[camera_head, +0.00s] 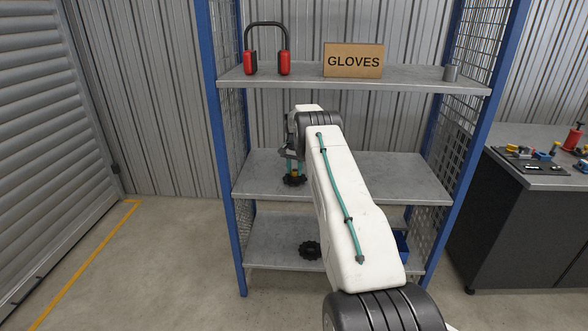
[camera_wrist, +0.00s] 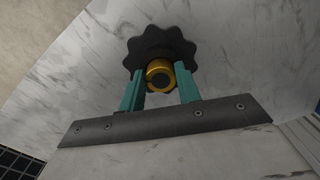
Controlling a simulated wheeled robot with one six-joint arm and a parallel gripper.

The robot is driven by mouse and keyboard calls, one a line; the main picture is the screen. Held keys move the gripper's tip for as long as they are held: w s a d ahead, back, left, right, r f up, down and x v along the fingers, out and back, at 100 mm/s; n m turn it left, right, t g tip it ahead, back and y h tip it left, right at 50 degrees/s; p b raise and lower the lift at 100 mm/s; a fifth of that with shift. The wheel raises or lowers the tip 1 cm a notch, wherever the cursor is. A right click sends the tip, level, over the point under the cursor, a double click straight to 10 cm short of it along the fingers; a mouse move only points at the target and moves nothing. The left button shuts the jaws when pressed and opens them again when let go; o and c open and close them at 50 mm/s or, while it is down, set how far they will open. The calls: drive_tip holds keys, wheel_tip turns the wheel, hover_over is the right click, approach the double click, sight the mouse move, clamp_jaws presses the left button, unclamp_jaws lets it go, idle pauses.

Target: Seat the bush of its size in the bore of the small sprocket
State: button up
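A black toothed sprocket (camera_head: 294,181) lies on the middle shelf, below my gripper (camera_head: 294,166). It fills the upper middle of the wrist view (camera_wrist: 160,45). A brass-yellow bush (camera_wrist: 158,72) with a dark hole stands between the teal fingers of my gripper (camera_wrist: 160,80), which appear shut on it. The bush is over the near part of the sprocket in the wrist view; I cannot tell whether it is in the bore, which is hidden. A second black sprocket (camera_head: 310,250) lies on the lower shelf. I cannot judge surely which sprocket is the small one.
A blue bin (camera_head: 402,243) is partly hidden on the lower shelf. Blue posts flank the shelves. A cluttered bench (camera_head: 535,175) stands at right.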

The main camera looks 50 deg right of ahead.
sight(294, 171)
drive_tip(key=o, duration=0.4)
drive_tip(key=shift+o, duration=0.2)
drive_tip(key=shift+r, duration=0.1)
wheel_tip(294, 171, up, 8)
drive_tip(key=shift+f, duration=0.1)
drive_tip(key=shift+a+f, duration=0.1)
idle(0.4)
